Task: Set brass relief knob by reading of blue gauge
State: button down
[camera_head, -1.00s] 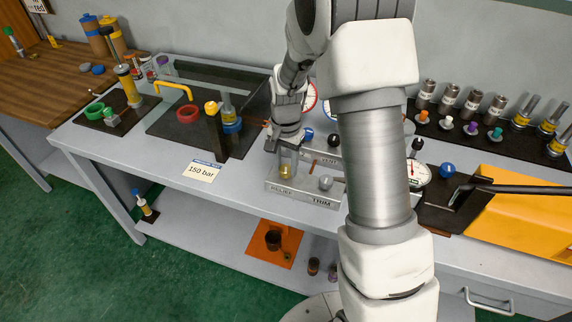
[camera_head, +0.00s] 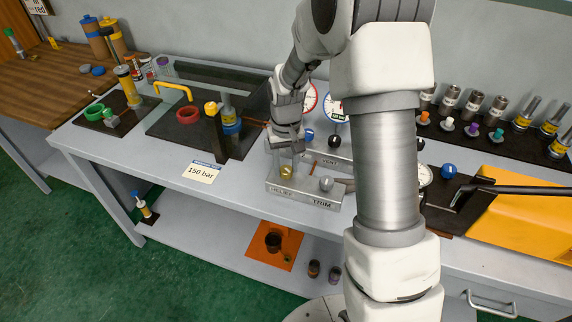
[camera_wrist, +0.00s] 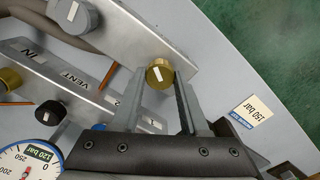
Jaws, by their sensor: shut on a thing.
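The brass relief knob (camera_head: 286,172) sits on the front block marked RELIEF. It also shows in the wrist view (camera_wrist: 160,74), with a white mark on its face. My gripper (camera_wrist: 172,82) is shut on this knob, a finger on either side. My gripper (camera_head: 287,158) comes down from above in the head view. The blue-rimmed gauge (camera_wrist: 30,160) is cut off at the lower left of the wrist view, with a green 120 bar label; I cannot read its needle. In the head view the blue gauge (camera_head: 338,108) is partly behind my arm.
A grey TRIM knob (camera_head: 326,183) stands beside the brass one. A black VENT knob (camera_wrist: 50,112) and another brass knob (camera_wrist: 10,78) are on the neighbouring block. A 150 bar card (camera_head: 200,172) lies on the bench. A yellow case (camera_head: 530,215) stands at right.

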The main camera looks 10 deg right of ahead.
aim_at(286, 169)
dwell(0.3)
jog(key=shift+c, duration=2.1)
grip_release()
notch_tip(286, 169, up, 18)
jog(key=p, duration=0.1)
jog(key=shift+f, duration=0.25)
